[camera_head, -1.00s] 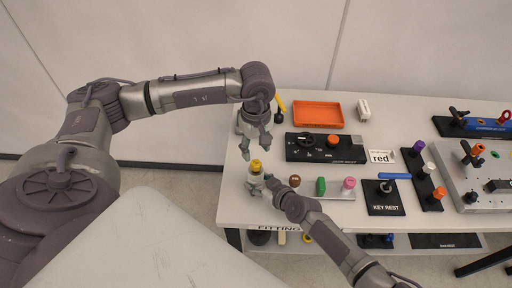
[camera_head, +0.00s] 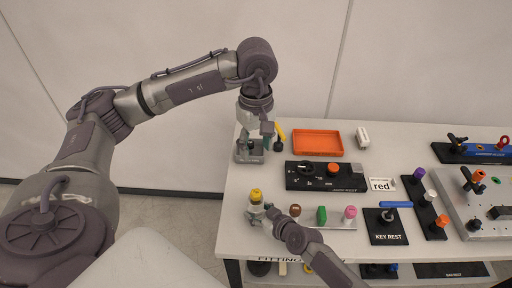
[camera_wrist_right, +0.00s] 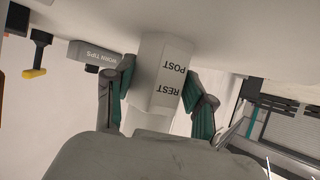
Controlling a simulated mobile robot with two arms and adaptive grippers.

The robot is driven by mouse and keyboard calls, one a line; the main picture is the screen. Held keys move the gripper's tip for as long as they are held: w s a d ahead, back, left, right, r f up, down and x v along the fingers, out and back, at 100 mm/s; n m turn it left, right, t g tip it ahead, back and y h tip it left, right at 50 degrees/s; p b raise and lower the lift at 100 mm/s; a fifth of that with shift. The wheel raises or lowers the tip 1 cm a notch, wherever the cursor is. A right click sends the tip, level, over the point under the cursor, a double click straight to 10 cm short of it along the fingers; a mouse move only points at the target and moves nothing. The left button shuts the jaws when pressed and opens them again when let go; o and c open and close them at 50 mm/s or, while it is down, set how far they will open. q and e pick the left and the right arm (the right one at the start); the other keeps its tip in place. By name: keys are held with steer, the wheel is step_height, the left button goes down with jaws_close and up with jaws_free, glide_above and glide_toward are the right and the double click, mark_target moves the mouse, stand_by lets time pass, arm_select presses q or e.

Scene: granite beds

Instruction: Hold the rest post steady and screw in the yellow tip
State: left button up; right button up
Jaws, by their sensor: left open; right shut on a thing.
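The rest post (camera_wrist_right: 160,85) is white, with its name printed upside down in the right wrist view. My right gripper (camera_wrist_right: 158,100) is shut on it, one dark finger with a green pad on each side. In the head view the post (camera_head: 257,209) stands at the table's near left, and the right gripper (camera_head: 265,212) reaches it from below right. The yellow tip (camera_head: 256,194) shows at the top of the post; I cannot tell how far it is screwed in. My left gripper (camera_head: 250,154) is open and points down behind the post, apart from the tip.
Brown (camera_head: 295,210), green (camera_head: 321,215) and pink (camera_head: 350,212) pieces stand right of the post. A grey box (camera_wrist_right: 92,54) reads "WORN TIPS". A black fixture (camera_head: 325,176) and key rest (camera_head: 386,226) are farther right.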

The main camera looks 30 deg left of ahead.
steer(key=o, duration=1.4)
steer(key=v, duration=1.2)
steer(key=shift+f, duration=0.1)
